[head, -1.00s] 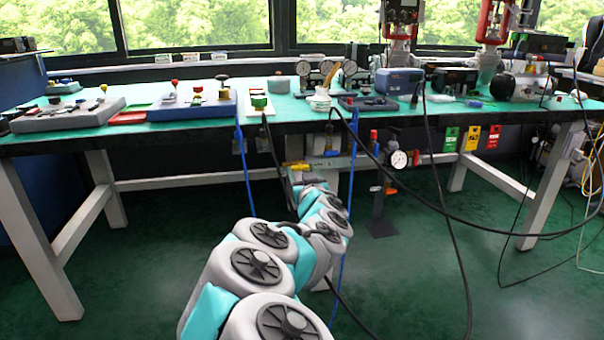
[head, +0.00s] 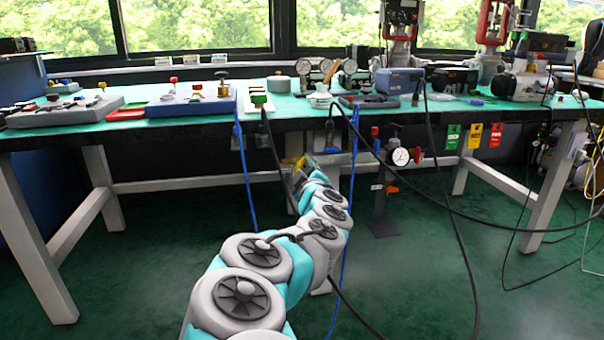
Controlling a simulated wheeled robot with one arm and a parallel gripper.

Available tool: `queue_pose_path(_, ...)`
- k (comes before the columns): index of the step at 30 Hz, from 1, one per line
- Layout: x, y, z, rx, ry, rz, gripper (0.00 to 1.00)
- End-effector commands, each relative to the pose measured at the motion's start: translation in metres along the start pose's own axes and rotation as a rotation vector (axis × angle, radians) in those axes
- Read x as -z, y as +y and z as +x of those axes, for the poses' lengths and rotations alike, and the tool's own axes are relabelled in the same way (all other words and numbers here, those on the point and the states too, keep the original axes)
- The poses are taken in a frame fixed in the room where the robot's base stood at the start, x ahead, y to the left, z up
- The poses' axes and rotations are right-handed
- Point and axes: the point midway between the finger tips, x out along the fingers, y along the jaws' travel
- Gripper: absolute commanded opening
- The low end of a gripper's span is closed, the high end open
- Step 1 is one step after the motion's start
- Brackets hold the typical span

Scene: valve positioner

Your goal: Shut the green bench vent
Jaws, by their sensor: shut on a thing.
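My gripper (head: 303,166) is at the far end of my arm, under the front edge of the bench, small in the head view. It is shut at a yellow lever-like piece (head: 299,160) that stands tilted there; the exact contact is too small to make out. A grey pipe assembly (head: 335,159) runs just right of it, partly behind my arm. A green knob (head: 258,99) sits on a small white block on the bench top, above and left of my gripper, apart from it. I cannot tell which part is the green bench vent.
The green-topped bench (head: 275,112) carries several panels and instruments. Blue hoses (head: 247,180) and black cables (head: 431,150) hang near my arm. A stand with a pressure gauge (head: 401,156) is to the right. Green, yellow and red tags hang farther right.

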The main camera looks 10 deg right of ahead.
Motion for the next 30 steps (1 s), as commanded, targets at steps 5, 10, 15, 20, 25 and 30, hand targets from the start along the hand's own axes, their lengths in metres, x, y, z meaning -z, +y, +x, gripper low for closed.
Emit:
queue_pose_path(5, -0.0024, -0.0028, 0.0004, 0.001, -0.001, -0.168, 0.07)
queue_pose_path(10, -0.0026, -0.0029, 0.0002, 0.0, -0.002, -0.324, 0.07)
queue_pose_path(15, -0.0028, -0.0018, -0.0002, -0.001, -0.003, -0.462, 0.07)
queue_pose_path(20, -0.0026, -0.0013, -0.0002, 0.0, -0.003, -0.563, 0.07)
queue_pose_path(25, -0.0018, -0.0013, 0.0, 0.001, -0.002, -0.637, 0.07)
queue_pose_path(30, -0.001, -0.0014, 0.0002, 0.002, -0.001, -0.679, 0.07)
